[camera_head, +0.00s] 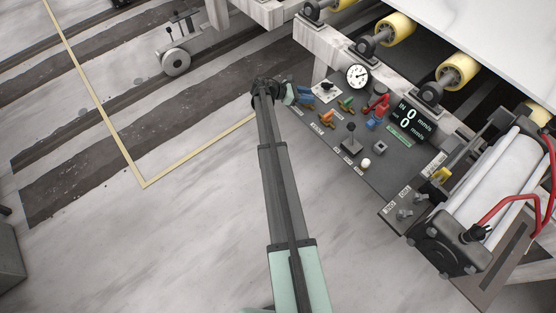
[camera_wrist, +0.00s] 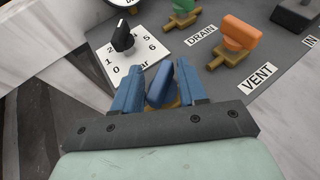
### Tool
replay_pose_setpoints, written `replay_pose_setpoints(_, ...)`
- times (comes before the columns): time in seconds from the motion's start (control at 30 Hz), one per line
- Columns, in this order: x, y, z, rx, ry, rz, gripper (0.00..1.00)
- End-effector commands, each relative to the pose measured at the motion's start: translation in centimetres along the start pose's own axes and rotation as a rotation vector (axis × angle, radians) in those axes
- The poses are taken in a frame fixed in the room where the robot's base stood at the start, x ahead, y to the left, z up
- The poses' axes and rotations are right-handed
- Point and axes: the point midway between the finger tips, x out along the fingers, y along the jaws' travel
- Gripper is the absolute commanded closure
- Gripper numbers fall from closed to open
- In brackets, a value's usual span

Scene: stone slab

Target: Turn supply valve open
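A valve with a blue handle (camera_wrist: 160,85) on a brass-coloured body sits between the two blue fingers of my gripper (camera_wrist: 160,78) in the wrist view. The fingers stand on either side of the handle, with what look like narrow gaps. Whether either finger touches it I cannot tell. The valve's label is hidden, so its name cannot be read. In the head view my gripper (camera_head: 303,95) is at the left end of the dark control panel (camera_head: 384,175), and the blue handle cannot be told apart from the fingers there.
Close by are a black regulator knob (camera_wrist: 122,38) on a white dial plate, a green valve handle (camera_head: 346,103) by the DRAIN label and an orange valve handle (camera_wrist: 240,32) by the VENT label. A gauge (camera_head: 358,77), red handle (camera_head: 378,103) and display (camera_head: 410,120) stand further along.

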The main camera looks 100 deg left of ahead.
Motion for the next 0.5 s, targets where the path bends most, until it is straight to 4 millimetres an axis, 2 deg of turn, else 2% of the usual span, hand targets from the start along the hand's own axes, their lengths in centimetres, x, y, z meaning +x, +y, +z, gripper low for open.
replay_pose_setpoints(0.03,0.0,-0.5,0.1,-0.013,0.000,0.029,0.60)
replay_pose_setpoints(0.3,0.0,-0.5,0.1,-0.072,0.000,0.176,0.60)
replay_pose_setpoints(0.5,-2.6,-0.6,0.1,-0.071,0.000,0.175,0.60)
